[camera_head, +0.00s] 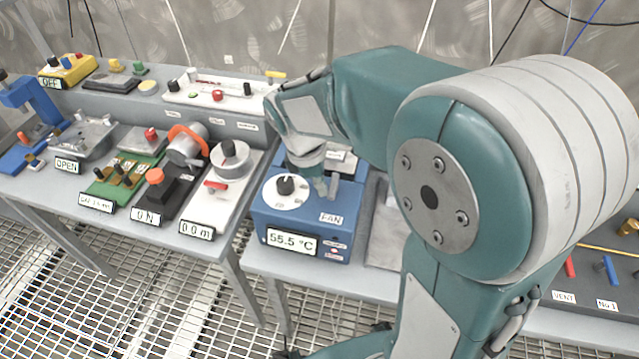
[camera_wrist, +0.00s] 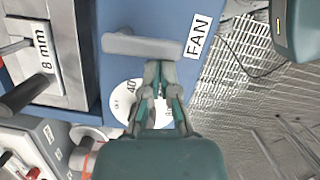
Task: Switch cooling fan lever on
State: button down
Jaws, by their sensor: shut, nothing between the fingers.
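The blue fan box (camera_head: 262,222) stands on the middle table with a FAN label (camera_head: 331,218) and a 55.5 °C display (camera_head: 291,241). On its top are a white dial with a black knob (camera_head: 286,185) and, in the wrist view, a grey bar-shaped lever (camera_wrist: 140,46) beside the FAN label (camera_wrist: 197,37). My gripper (camera_wrist: 160,68) is shut and empty. Its fingertips are just beside the lever's end nearest the label; I cannot tell whether they touch. The white dial (camera_wrist: 122,103) is partly hidden under the fingers. In the head view my gripper (camera_head: 318,184) is above the box top.
Left of the box is a white panel with a round knob and red lever (camera_head: 216,186). A white control panel (camera_head: 217,87) lies behind. A metal plate marked 8 mm (camera_wrist: 40,50) is close by in the wrist view. VENT levers (camera_head: 571,267) are at right.

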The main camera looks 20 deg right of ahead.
aim_at(343, 195)
jog(key=n, duration=0.2)
jog(key=s+d+n, duration=0.1)
jog(key=shift+n+t, duration=0.4)
jog(key=n, duration=0.1)
jog(key=d+n+t, duration=0.1)
jog(key=n, duration=0.1)
jog(key=shift+s+d+n, duration=0.15)
jog(key=shift+s+n, duration=0.15)
jog(key=shift+s, duration=0.05)
jog(key=n, duration=0.1)
jog(key=d+n, duration=0.1)
jog(key=n, duration=0.1)
jog(key=d+n+t, duration=0.1)
jog(key=n, duration=0.1)
jog(key=shift+y, duration=0.3)
jog(key=shift+d+n, duration=0.3)
jog(key=shift+w+a, duration=0.1)
jog(key=shift+w+a, duration=0.3)
jog(key=shift+w, duration=0.35)
